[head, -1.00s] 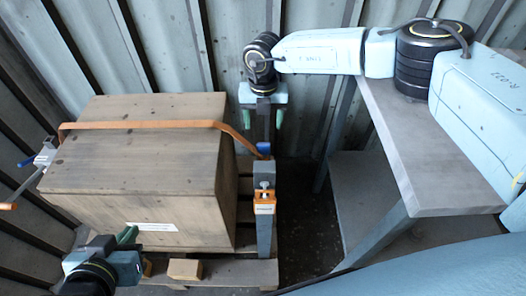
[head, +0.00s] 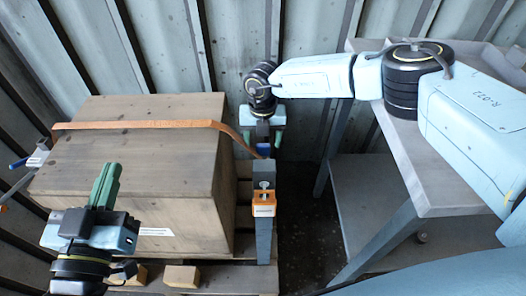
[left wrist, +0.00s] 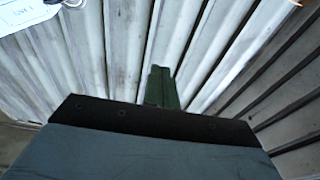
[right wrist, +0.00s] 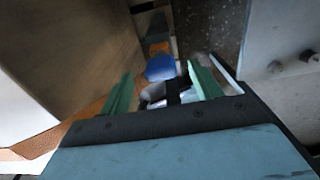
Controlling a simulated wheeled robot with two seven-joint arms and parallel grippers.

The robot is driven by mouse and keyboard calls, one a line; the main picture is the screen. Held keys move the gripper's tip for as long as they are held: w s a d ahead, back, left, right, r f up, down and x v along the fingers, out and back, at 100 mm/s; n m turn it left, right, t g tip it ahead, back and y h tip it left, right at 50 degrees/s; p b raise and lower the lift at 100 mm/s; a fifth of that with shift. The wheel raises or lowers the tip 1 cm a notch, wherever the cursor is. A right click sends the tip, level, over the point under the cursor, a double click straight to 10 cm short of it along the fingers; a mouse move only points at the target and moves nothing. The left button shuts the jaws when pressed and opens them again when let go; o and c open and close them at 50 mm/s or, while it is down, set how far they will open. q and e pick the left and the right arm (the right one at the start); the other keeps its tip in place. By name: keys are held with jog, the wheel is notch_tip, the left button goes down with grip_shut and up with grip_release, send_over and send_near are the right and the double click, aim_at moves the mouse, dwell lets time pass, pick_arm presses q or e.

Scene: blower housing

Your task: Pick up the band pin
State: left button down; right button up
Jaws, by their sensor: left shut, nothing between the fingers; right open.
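A blue-ended part (head: 264,150), which seems to be the band pin, stands at the right end of the orange band (head: 150,125), by the top of a grey post. My right gripper (head: 263,144) is open and points down over it. In the right wrist view the blue part (right wrist: 160,67) shows between the green fingers, with pale and dark pieces nearer the palm. I cannot tell whether the fingers touch it. My left gripper (head: 108,178) is shut and empty in front of the crate; its closed fingers (left wrist: 160,86) show against the wall in the left wrist view.
The wooden crate (head: 130,160) stands on a pallet (head: 235,278), with the band over its top. The grey post (head: 264,235) carries an orange clip (head: 264,205). A blue-handled fitting (head: 35,160) hangs at the left. A grey table (head: 425,185) stands right; corrugated walls close the back.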

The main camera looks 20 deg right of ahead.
aim_at(263, 144)
notch_tip(263, 144, down, 4)
jog(key=shift+s+r+b, duration=0.1)
jog(key=shift+r+b, duration=0.1)
jog(key=shift+b, duration=0.85)
pick_arm(q)
notch_tip(263, 144, up, 6)
jog(key=s+t+h, duration=0.2)
jog(key=t, duration=0.3)
jog(key=shift+s+r+t+b, duration=0.25)
jog(key=shift+s+t+b, duration=0.05)
jog(key=shift+s, duration=0.1)
pick_arm(e)
jog(key=shift+f, duration=0.55)
jog(key=shift+c, duration=0.4)
jog(key=c, duration=1)
